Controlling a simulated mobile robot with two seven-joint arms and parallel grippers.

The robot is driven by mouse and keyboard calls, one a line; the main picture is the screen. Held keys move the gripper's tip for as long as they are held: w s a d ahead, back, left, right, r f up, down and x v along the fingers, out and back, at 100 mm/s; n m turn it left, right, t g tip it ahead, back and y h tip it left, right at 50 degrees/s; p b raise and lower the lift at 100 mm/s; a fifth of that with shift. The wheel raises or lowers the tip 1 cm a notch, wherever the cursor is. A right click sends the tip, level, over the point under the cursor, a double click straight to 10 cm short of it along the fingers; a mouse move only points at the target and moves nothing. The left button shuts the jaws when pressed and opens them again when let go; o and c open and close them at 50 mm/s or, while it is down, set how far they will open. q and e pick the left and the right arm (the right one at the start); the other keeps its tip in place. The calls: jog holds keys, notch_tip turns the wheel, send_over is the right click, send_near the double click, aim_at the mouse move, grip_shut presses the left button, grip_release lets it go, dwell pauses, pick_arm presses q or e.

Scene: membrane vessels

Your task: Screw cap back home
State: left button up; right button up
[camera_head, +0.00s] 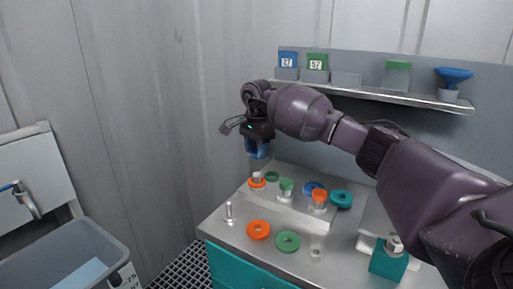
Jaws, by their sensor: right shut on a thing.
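My right gripper (257,140) hangs over the back left of the bench, pointing down. It is shut on a blue cylindrical piece (257,152), which looks like a cap. Just below the blue piece stands a small vessel (257,176) with an orange ring (256,184) around it. I cannot tell whether the blue piece touches the vessel's top. Several more vessels and rings, including a green-topped one (286,185) and an orange-topped one (319,196), stand to the right on a raised rack (296,212). My left gripper is out of view.
An orange ring (258,229) and a green ring (288,241) lie on the bench front, near a small clear post (229,212). A teal block (388,262) stands at right. A shelf (400,98) holds labelled boxes and a blue funnel (453,76). A grey bin (62,262) is at lower left.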

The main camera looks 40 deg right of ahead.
aim_at(257, 173)
jog(key=shift+f, duration=0.95)
jog(key=shift+f+b, duration=0.35)
jog(key=shift+f, duration=0.95)
jog(key=shift+f+b, duration=0.45)
jog(key=shift+f, duration=0.95)
jog(key=shift+r+m, duration=0.2)
jog(key=shift+m, duration=0.3)
jog(key=shift+r+m+p, duration=0.1)
jog(key=shift+m+p, duration=0.35)
jog(key=shift+m, duration=0.55)
jog(key=m+p, duration=0.1)
jog(key=m, duration=0.2)
jog(key=m+p, duration=0.1)
jog(key=m, duration=0.4)
jog(key=shift+m+p, duration=0.65)
jog(key=shift+m, duration=0.55)
jog(key=m+p, duration=0.1)
jog(key=m, duration=0.2)
jog(key=shift+m+p, duration=0.45)
jog(key=shift+m, duration=0.65)
jog(key=shift+f+m, duration=0.2)
jog(key=shift+m, duration=0.6)
